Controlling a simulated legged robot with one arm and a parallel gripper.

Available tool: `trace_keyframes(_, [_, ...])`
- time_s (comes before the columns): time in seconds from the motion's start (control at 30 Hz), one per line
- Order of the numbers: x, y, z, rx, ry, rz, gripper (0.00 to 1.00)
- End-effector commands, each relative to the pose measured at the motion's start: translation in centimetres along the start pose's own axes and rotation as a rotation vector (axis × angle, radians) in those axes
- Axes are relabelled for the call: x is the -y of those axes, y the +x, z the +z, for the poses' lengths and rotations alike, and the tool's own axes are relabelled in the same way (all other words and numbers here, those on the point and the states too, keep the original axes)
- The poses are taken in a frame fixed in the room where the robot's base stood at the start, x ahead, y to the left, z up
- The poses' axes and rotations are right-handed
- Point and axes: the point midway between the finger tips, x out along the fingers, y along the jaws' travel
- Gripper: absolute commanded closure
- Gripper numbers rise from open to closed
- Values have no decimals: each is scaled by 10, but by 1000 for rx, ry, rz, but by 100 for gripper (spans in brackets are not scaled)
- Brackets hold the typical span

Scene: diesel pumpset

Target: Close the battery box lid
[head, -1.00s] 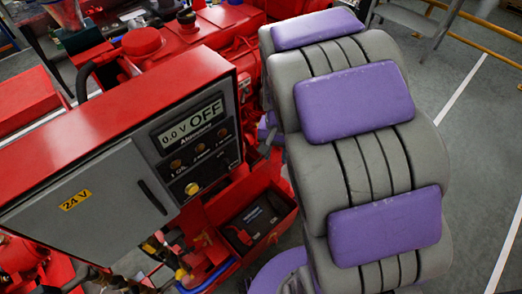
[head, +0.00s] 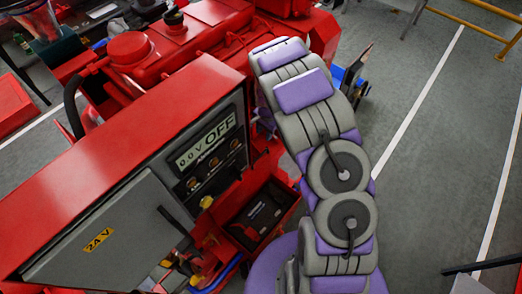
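The battery box (head: 279,231) is a red open-topped box low beside the pumpset, just left of my arm. Its top is uncovered, and a black battery (head: 262,212) shows inside. I cannot clearly make out the lid among the red parts around the box. My grey and purple arm rises at the right of the box and reaches away toward the red engine. I cannot see my gripper's fingers; the far end of the arm shows no gripper that I can make out.
A red control cabinet (head: 130,140) stands left of the box, with a display (head: 206,140) reading 0.0 V OFF and a grey door (head: 105,240) marked 24 V. Hoses and yellow fittings (head: 195,281) sit below it. Open grey floor (head: 430,130) lies at right.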

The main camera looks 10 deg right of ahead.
Motion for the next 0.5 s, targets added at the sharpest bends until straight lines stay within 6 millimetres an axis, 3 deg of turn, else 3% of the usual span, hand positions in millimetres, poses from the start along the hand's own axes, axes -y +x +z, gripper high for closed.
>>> trace_keyframes(0.17, [1,14,0,0,4,0,62])
trace_keyframes(0.5, [2,78,1,-1,2,0,62])
